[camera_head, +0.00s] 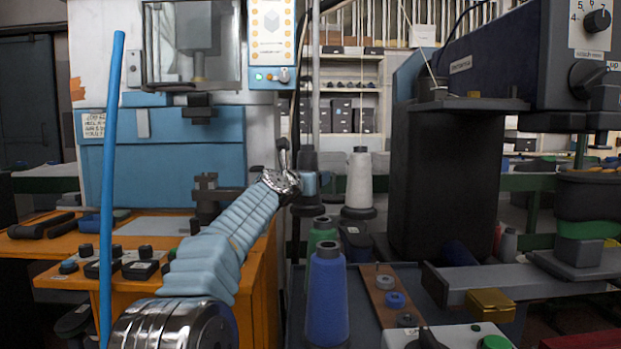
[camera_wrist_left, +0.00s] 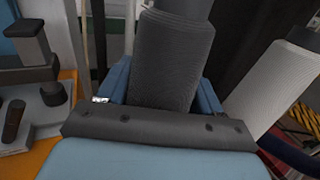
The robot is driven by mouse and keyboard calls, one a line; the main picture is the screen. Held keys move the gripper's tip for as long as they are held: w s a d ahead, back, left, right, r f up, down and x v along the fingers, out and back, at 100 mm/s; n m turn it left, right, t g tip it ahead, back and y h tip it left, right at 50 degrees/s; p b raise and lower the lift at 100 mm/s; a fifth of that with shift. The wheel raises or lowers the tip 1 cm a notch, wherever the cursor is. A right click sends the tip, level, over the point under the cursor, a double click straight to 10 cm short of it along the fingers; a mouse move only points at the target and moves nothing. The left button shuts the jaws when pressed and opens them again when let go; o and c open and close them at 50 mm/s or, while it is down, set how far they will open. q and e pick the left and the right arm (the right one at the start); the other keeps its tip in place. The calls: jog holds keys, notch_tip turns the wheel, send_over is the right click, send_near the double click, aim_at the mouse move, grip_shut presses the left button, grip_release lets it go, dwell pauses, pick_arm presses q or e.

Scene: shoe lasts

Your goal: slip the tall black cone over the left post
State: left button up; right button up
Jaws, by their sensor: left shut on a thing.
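The tall black cone (camera_head: 307,162) stands about upright near the middle of the head view. My left gripper (camera_head: 312,183) is shut on it, with blue fingers at its sides. In the left wrist view the black cone (camera_wrist_left: 168,62) fills the space between the fingers of my left gripper (camera_wrist_left: 163,88). The cone's lower end is partly hidden by the gripper and nearby cones. A thin pale upright rod (camera_head: 316,80) shows above the cone; I cannot tell whether it is the left post. My right gripper is not in view.
A white cone (camera_head: 360,182) stands close to the right, also in the wrist view (camera_wrist_left: 272,85). A blue cone (camera_head: 327,290) and a green cone (camera_head: 321,233) stand in front. An orange bench (camera_head: 265,290) lies left, a large dark box (camera_head: 445,185) right.

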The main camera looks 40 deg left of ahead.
pick_arm(q)
jog(key=o, duration=1.3)
jog(key=shift+s+d+r, duration=0.1)
jog(key=shift+s, duration=0.1)
jog(key=p+v, duration=0.4)
jog(key=v, duration=0.9)
jog(key=shift+s+p, duration=0.2)
jog(key=shift+p, duration=0.15)
